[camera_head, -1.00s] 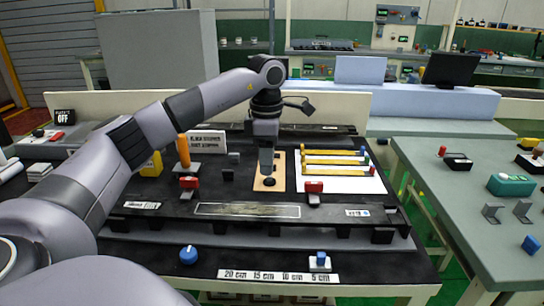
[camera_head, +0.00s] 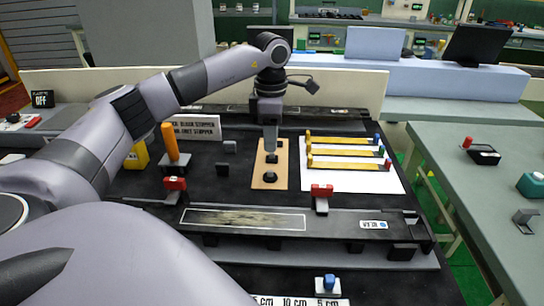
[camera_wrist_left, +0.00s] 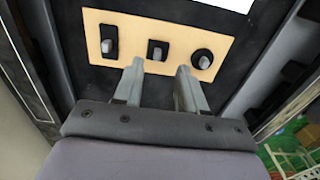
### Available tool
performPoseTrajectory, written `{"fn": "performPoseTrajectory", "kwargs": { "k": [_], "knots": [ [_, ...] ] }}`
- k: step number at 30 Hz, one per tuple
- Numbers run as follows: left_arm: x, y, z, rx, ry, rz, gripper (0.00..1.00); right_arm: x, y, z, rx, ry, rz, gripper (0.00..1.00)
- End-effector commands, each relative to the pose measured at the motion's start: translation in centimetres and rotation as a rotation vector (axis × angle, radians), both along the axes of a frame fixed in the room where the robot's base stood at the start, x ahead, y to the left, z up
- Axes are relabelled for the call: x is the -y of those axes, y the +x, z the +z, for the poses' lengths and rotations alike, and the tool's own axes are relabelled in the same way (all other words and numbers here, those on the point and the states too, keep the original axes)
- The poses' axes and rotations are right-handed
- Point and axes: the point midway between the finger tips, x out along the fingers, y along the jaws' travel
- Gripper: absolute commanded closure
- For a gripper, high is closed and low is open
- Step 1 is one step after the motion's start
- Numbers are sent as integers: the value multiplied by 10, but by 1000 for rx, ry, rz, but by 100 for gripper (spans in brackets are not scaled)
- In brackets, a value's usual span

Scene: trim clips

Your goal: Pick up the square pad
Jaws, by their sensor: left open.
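A tan board (camera_head: 260,180) lies on the black bench and carries three small dark pads with grey grips. In the left wrist view the square pad (camera_wrist_left: 157,50) sits in the middle of the board, between an oblong pad (camera_wrist_left: 109,42) and a round pad (camera_wrist_left: 202,60). The square pad also shows in the head view (camera_head: 271,158), just below the fingertips. My left gripper (camera_head: 270,150) points down over the board, open and empty. In the left wrist view its fingertips (camera_wrist_left: 159,69) lie either side of the square pad's line, apart from it. My right gripper is out of view.
A white sheet with yellow strips (camera_head: 345,151) lies right of the board. Red-topped clamps (camera_head: 321,190) and a long dark rail (camera_head: 340,222) stand in front. An orange-handled tool (camera_head: 170,142) and small black blocks stand to the left.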

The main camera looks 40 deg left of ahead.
Motion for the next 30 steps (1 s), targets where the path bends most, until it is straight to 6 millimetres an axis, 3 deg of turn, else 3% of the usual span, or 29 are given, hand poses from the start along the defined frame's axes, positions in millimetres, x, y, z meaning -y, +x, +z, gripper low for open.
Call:
{"fn": "performPoseTrajectory", "kwargs": {
  "k": [7, 16, 17, 19, 20, 30],
  "knots": [
    [-1, 3, -36, -3, 0, 0, 60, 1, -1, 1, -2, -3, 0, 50],
    [-1, 3, -42, -1, 2, 0, 60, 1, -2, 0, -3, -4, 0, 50],
    [-1, 3, -42, -1, 2, 0, 66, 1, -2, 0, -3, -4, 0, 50],
    [-1, 3, -41, -1, 1, 0, 89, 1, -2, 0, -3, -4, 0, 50],
    [-1, 3, -41, -1, 1, 0, 94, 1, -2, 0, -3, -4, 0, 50],
    [-1, 3, -41, -1, 1, 0, 94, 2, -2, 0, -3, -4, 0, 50]
  ]
}}
